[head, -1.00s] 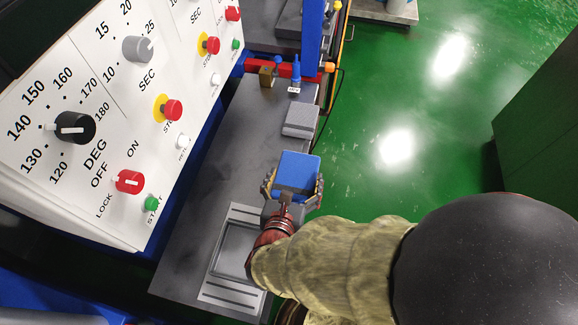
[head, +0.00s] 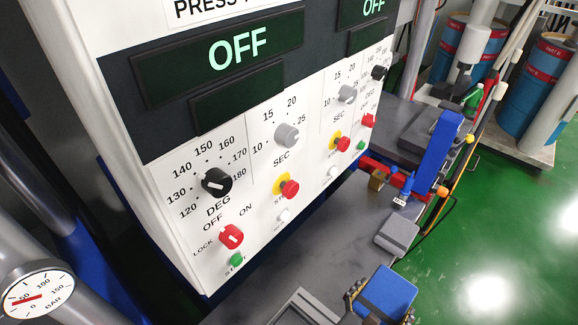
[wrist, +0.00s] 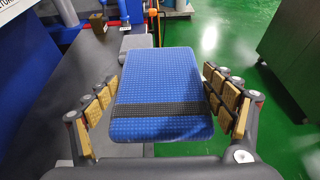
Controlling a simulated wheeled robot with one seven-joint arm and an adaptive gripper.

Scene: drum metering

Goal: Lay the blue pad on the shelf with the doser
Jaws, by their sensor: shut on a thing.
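The blue pad (head: 390,292) is a thick block with rounded edges. In the wrist view the blue pad (wrist: 165,80) has a dotted top and a dark band across its near end. My gripper (wrist: 160,100) has its jointed, tan-padded fingers on both sides of the pad and holds it. In the head view my gripper (head: 381,306) is at the bottom edge, partly cut off. The pad is over the grey shelf (head: 340,240) in front of the control panel. A small blue-topped item with a white label (head: 404,188) stands farther along; I cannot tell whether it is the doser.
A grey block (head: 398,235) lies on the shelf beyond the pad. A blue post (head: 437,150) rises there. The control panel (head: 240,180) borders the left; green floor is open right.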

